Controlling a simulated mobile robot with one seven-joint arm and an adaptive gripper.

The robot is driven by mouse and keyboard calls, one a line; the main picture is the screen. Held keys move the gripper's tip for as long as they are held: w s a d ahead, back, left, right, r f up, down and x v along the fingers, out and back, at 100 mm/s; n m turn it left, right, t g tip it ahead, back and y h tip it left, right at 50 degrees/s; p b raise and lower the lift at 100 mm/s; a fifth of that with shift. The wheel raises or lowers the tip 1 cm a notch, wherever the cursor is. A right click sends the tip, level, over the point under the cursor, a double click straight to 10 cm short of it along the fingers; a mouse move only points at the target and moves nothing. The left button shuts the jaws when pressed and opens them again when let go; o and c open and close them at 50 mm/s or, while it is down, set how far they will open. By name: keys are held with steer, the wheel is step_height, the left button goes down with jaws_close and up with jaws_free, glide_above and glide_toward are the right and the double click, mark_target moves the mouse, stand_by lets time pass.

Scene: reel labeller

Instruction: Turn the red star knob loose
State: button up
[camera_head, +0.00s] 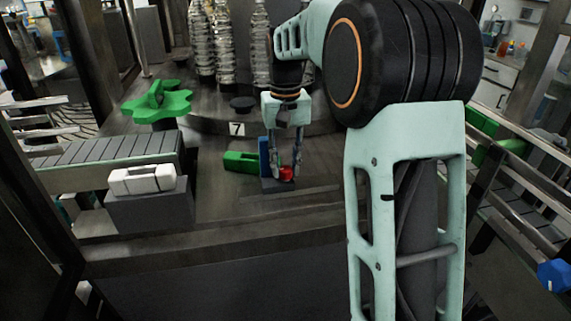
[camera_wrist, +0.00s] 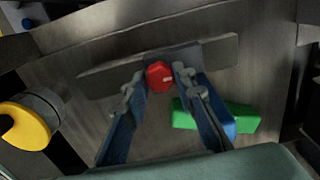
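The red star knob (camera_head: 286,173) is small and sits low at the front of the machine deck, on a dark block. It also shows in the wrist view (camera_wrist: 159,76) with a pale mark on its face, in front of a grey metal bar (camera_wrist: 105,76). My gripper (camera_head: 286,170) points down at it, with one finger on each side. In the wrist view my gripper's fingertips (camera_wrist: 159,74) flank the knob closely. I cannot tell whether they touch it.
A green block (camera_head: 241,161) lies just left of my gripper. A white handle piece (camera_head: 142,180) stands on a grey block farther left, near a large green star wheel (camera_head: 157,102). Bottles (camera_head: 262,45) stand behind.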

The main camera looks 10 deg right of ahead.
jaws_close()
steer(key=shift+r+n+p, duration=0.1)
steer(key=shift+n+p, duration=0.2)
steer(key=shift+n, duration=0.1)
steer(key=n+p, duration=0.2)
steer(key=n, duration=0.2)
steer(key=shift+r+n+p, duration=0.1)
steer(key=shift+n+p, duration=0.2)
steer(key=shift+n, duration=0.1)
steer(key=n+p, duration=0.2)
steer(key=n, duration=0.4)
steer(key=shift+p, duration=0.3)
steer(key=n+p, duration=0.2)
steer(key=n, duration=0.4)
steer(key=shift+n+p, duration=0.3)
steer(key=shift+n, duration=0.1)
steer(key=n+p, duration=0.2)
steer(key=n, duration=0.2)
steer(key=shift+w+n, duration=0.1)
steer(key=shift+n, duration=0.3)
